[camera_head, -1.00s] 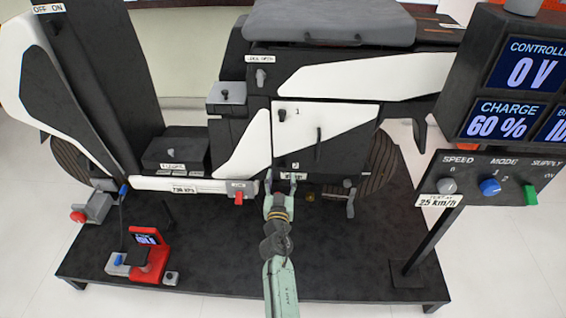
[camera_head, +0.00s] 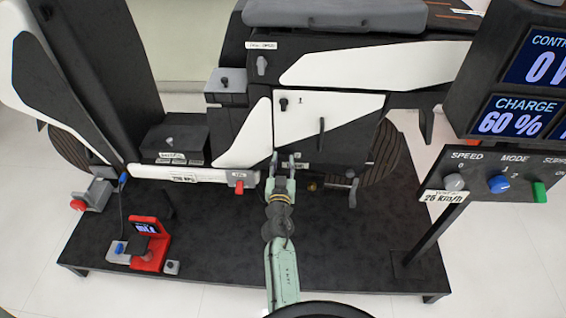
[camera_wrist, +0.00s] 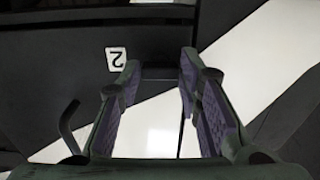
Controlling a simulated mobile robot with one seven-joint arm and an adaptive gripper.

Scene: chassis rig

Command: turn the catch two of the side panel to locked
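The side panel (camera_head: 345,105) is black and white, upright on the chassis rig, with a dark handle (camera_head: 321,132). Catch one (camera_head: 284,103), a dark knob, sits at its upper left beside the mark 1. My gripper (camera_head: 284,160) is at the panel's lower left corner, covering catch two's place in the head view. In the wrist view, the upside-down label 2 (camera_wrist: 116,59) is left of my fingers (camera_wrist: 160,65). A dark block, seemingly catch two (camera_wrist: 162,73), lies between the fingertips. The fingers stand apart; I cannot tell if they touch it. Its turned position is unclear.
A red clamp-like knob (camera_head: 239,187) is left of my gripper and a grey lever (camera_head: 353,192) is right of it, low on the rig. The display and switch stand (camera_head: 495,183) is at the right. The black base plate (camera_head: 200,240) has free room in front.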

